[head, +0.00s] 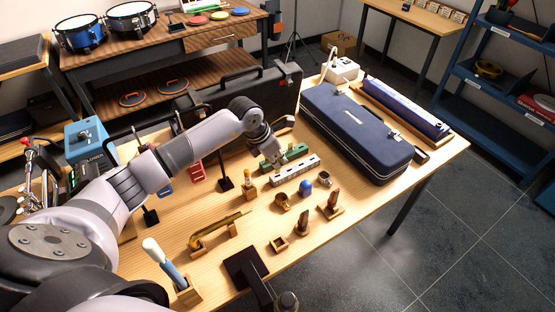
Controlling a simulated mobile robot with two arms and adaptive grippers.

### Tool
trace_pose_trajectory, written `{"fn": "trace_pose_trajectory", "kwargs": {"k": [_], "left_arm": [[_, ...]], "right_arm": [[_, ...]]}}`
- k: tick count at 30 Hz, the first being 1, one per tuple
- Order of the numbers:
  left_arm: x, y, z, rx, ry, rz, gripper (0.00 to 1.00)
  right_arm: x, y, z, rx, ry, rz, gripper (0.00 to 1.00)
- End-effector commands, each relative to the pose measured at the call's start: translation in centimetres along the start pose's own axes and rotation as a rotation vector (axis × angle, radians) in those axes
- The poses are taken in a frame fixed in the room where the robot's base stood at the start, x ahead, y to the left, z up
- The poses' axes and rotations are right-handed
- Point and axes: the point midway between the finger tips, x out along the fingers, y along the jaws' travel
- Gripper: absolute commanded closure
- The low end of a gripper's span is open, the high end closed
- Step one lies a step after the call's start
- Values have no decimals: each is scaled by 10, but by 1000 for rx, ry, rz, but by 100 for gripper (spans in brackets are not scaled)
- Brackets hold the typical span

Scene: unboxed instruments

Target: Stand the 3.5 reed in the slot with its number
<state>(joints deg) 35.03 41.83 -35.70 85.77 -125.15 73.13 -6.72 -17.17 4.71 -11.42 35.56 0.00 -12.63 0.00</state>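My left arm reaches in from the left, and its gripper (273,157) points down over the middle of the table, beside a green block (297,152). The fingers are small and partly hidden, so I cannot tell whether they are open or shut, or whether they hold a reed. A long pale strip with dark marks or slots (294,170) lies just in front of the gripper. Its numbers are too small to read. I cannot pick out the 3.5 reed. My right gripper is not in view.
A large navy case (355,133) stands at the right of the wooden table (345,230). Brass mouthpiece-like pieces (331,203), a blue round item (306,187) and a brass instrument on a stand (218,230) stand in front. A dark open case (230,95) is behind.

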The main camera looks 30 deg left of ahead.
Motion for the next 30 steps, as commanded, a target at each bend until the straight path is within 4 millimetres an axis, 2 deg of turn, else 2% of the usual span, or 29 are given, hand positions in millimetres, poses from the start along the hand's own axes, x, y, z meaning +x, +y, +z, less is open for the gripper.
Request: {"fn": "trace_pose_trajectory", "kwargs": {"k": [30], "left_arm": [[7, 0, -3, 0, 0, 1, 100]], "right_arm": [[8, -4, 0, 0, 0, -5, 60]]}}
